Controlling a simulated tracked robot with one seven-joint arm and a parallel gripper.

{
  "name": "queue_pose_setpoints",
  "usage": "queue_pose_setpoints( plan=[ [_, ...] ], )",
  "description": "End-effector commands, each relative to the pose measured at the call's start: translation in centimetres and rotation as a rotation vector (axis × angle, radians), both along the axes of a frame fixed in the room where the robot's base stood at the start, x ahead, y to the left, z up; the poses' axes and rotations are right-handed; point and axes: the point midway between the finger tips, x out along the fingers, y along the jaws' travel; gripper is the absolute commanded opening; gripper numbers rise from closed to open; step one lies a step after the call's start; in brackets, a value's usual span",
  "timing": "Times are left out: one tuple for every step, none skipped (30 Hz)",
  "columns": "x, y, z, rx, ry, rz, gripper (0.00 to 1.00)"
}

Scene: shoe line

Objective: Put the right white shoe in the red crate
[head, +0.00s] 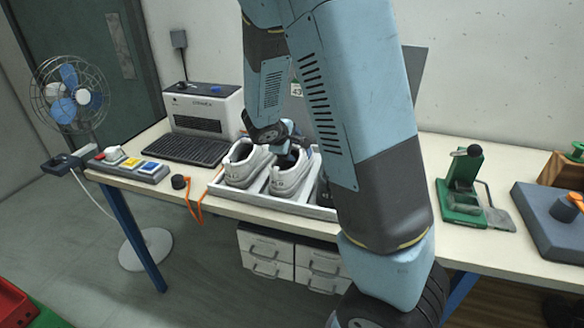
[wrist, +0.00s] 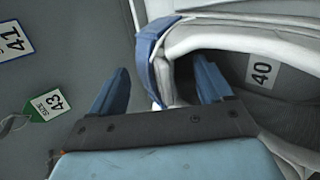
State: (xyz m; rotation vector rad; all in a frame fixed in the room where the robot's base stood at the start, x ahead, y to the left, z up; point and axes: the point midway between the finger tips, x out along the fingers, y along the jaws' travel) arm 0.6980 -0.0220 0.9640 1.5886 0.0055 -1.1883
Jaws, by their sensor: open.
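Two white shoes stand side by side in a pale tray (head: 275,207) on the table, a left one (head: 241,168) and a right one (head: 290,178). My gripper (head: 284,148) is low over the right shoe's opening, partly hidden by my arm. In the wrist view my open gripper (wrist: 160,90) straddles the collar wall of a white shoe (wrist: 230,32) by its blue heel tab. One finger is outside the shoe and the other inside its opening. An insole label reads 40. Part of the red crate (head: 14,305) shows at the lower left of the head view.
A fan (head: 70,95) stands beyond the table's left end. A green clamp (head: 463,190) is to the right. Size tags (wrist: 47,105) lie beside the shoe.

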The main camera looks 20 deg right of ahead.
Motion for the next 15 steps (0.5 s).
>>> queue_pose_setpoints(
  plan=[
    [0.2,-0.4,-0.5,-0.003,0.003,0.0,0.8],
    [0.4,-0.6,-0.7,-0.002,0.002,-0.002,0.8],
    [0.7,-0.8,-1.0,-0.003,0.002,0.001,0.8],
    [0.8,-1.0,-1.2,-0.002,0.002,0.0,0.8],
    [0.9,-1.1,-1.3,-0.001,0.001,0.0,0.8],
    [1.0,-1.2,-1.5,-0.002,0.0,0.0,0.8],
    [1.1,-1.3,-1.6,-0.002,0.0,0.0,0.8],
    [1.1,-1.3,-1.6,-0.002,0.001,0.001,0.8],
    [1.2,-1.4,-1.7,-0.002,0.0,0.001,0.8],
    [1.2,-1.4,-1.7,-0.001,0.0,0.001,0.8],
    [1.2,-1.4,-1.7,0.0,0.001,0.001,0.8],
    [1.2,-1.4,-1.7,0.0,0.001,0.001,0.8],
    [1.2,-1.4,-1.7,0.0,0.001,0.001,0.8],
    [1.2,-1.4,-1.7,0.0,0.001,0.001,0.8],
    [1.2,-1.4,-1.7,0.0,0.001,0.001,0.8]
  ],
)
